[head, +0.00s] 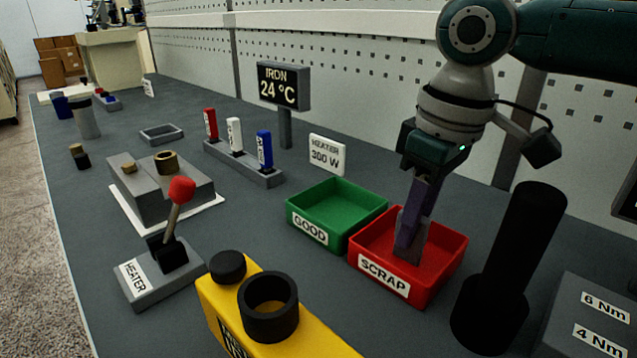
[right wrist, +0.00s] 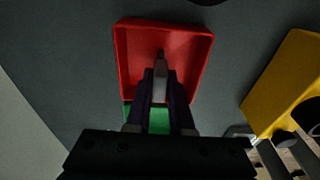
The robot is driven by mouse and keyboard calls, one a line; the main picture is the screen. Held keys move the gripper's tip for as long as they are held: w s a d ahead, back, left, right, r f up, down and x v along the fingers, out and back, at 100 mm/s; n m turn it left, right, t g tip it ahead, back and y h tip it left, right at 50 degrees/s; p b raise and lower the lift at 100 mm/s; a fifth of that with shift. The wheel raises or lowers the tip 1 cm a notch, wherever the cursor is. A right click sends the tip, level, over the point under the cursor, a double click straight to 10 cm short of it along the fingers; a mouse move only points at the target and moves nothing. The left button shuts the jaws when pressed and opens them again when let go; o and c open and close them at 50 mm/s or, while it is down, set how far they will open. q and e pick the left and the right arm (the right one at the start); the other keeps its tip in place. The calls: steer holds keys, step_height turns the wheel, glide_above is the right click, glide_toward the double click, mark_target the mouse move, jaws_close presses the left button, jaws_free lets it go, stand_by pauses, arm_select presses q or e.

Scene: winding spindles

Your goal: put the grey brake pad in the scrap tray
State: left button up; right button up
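The grey brake pad (right wrist: 160,84) is between the two dark fingers of my right gripper (head: 412,222), which is shut on it. In the head view the pad (head: 409,240) hangs down inside the outline of the red scrap tray (head: 389,285), labelled SCRAP. In the right wrist view the red tray (right wrist: 122,68) lies below the fingers, with the pad over its inside. I cannot tell whether the pad touches the tray floor. No other item shows in the tray. My left gripper is not in view.
The green GOOD tray (head: 326,248) stands directly left of the scrap tray. A yellow block with a black ring (head: 232,312) is in front, and a black cylinder (head: 525,235) stands to the right. A red-knobbed heater lever (head: 178,200) and a spindle rack (head: 245,168) are farther left.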

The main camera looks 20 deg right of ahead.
mark_target(427, 222)
steer(key=o, duration=0.4)
steer(key=shift+r, duration=0.1)
step_height(427, 222, up, 12)
steer(key=s+p, duration=0.1)
steer(key=p, duration=0.1)
steer(key=shift+s+d, duration=0.15)
steer(key=shift+d, duration=0.15)
